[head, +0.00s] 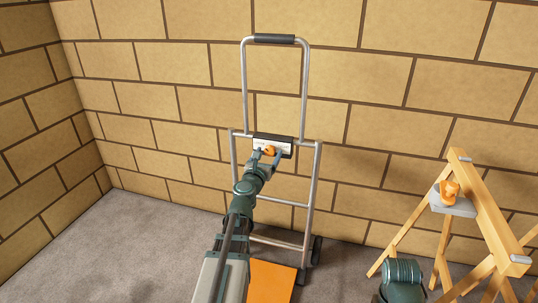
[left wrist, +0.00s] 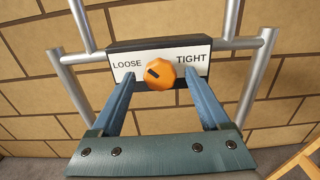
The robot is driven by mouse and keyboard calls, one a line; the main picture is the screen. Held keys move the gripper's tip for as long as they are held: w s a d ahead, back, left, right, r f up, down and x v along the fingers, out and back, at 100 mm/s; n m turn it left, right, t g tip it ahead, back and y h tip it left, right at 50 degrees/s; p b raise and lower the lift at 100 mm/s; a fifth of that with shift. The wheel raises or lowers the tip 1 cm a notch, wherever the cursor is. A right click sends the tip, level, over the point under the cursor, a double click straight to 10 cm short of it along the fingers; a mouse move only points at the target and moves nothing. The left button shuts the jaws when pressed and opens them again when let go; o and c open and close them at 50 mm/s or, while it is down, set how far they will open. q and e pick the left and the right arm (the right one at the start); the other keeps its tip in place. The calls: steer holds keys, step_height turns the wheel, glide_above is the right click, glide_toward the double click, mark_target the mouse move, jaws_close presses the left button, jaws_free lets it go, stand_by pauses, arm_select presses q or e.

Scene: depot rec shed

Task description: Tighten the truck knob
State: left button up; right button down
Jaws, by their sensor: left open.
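The truck knob (left wrist: 160,75) is orange with a dark mark on its left side, towards the word LOOSE. It sits on a white label plate (left wrist: 121,63) with LOOSE at left and TIGHT at right. In the head view the knob (head: 269,150) is on the hand truck (head: 318,190), which stands upright by the wall. My left gripper (left wrist: 161,78) is open, with one finger on each side of the knob and gaps visible. Whether the tips reach past the knob's face is unclear. My right gripper is not in view.
A wooden sawhorse (head: 488,215) stands at the right with a similar orange knob (head: 449,191) on a grey block. The truck's orange toe plate (head: 273,281) is low at the front. The block wall (head: 380,125) is close behind the truck. Grey floor at the left is clear.

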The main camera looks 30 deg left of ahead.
arm_select(q)
jaws_close()
steer(key=shift+m, duration=0.4)
steer(key=m, duration=1.2)
steer(key=shift+m, duration=0.4)
steer(key=m, duration=0.4)
steer(key=shift+m, duration=0.4)
